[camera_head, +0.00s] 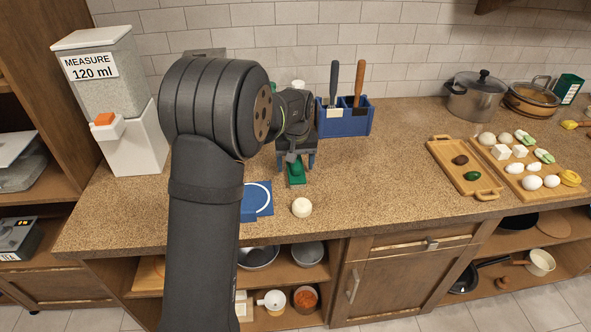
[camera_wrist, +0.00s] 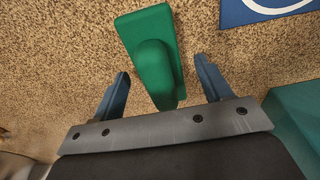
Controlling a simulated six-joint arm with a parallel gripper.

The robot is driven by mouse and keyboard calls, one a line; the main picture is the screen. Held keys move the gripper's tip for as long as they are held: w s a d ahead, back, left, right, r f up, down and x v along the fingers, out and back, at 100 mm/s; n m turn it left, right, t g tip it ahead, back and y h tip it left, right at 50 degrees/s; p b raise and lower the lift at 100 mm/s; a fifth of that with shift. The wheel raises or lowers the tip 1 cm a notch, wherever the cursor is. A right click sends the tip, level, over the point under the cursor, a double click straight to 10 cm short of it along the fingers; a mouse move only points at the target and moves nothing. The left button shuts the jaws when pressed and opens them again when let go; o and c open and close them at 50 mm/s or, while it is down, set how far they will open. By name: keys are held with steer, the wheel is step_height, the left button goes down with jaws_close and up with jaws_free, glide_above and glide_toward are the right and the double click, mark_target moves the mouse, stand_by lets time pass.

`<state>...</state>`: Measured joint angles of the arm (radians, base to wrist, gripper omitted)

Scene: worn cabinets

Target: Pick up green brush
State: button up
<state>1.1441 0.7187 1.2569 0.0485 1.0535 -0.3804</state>
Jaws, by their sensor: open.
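The green brush (camera_head: 296,172) lies on the speckled counter under my gripper, just in front of the blue holder. In the wrist view the green brush (camera_wrist: 151,58) shows a flat rectangular base with a rounded, raised handle on top. My gripper (camera_head: 298,160) is open above it. In the wrist view the two blue fingers of my gripper (camera_wrist: 163,84) stand on either side of the brush's near end, with a gap on both sides. Nothing is held. My arm hides part of the counter in the head view.
A blue holder (camera_head: 344,121) with two upright handled tools stands behind. A blue mat with a white ring (camera_head: 262,196) and a white round object (camera_head: 302,207) lie nearby. A white dispenser (camera_head: 137,140) stands left; wooden trays (camera_head: 450,155) with food and a pot (camera_head: 475,101) are right.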

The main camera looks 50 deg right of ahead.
mark_target(297, 160)
steer(key=shift+c, duration=0.2)
steer(key=c, duration=1.1)
steer(key=shift+r, duration=0.55)
steer(key=r, duration=0.4)
steer(key=shift+s, duration=0.25)
steer(key=s+r, duration=0.2)
steer(key=s, duration=0.1)
steer(key=s+r, duration=0.2)
steer(key=s, duration=0.2)
steer(key=s+a+r, duration=0.1)
steer(key=s+r, duration=0.1)
steer(key=s, duration=0.2)
steer(key=shift+s+r, duration=0.1)
steer(key=shift+r, duration=0.15)
